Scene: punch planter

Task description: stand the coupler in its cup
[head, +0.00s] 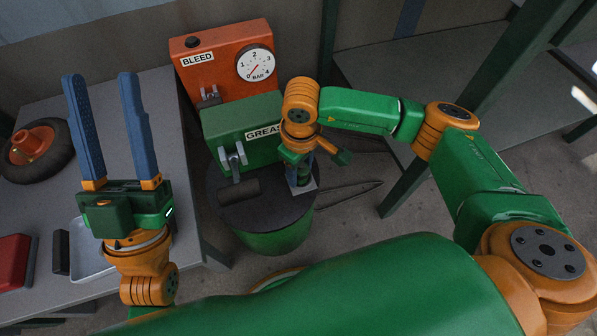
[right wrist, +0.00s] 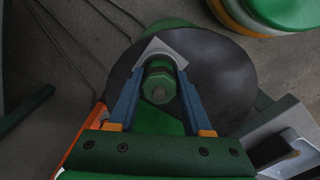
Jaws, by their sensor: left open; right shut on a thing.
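My right gripper (head: 299,174) points down over the round dark drum top (head: 225,212). In the right wrist view its blue fingers (right wrist: 160,82) are shut on the coupler (right wrist: 158,86), a dark green cylinder with a small pale end. A light grey square piece (right wrist: 169,45), perhaps the cup's base, shows just beyond the coupler; it also shows under the fingers in the head view (head: 310,186). The fingers hide most of the coupler there, so I cannot tell whether it is seated. My left gripper (head: 101,82) is open and empty above the grey table.
A green grease box (head: 228,131) and an orange bleed box (head: 213,63) with a gauge stand behind the drum. A wheel (head: 41,147), a tray (head: 88,262) and a red block (head: 13,262) are on the table (head: 150,90) at left.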

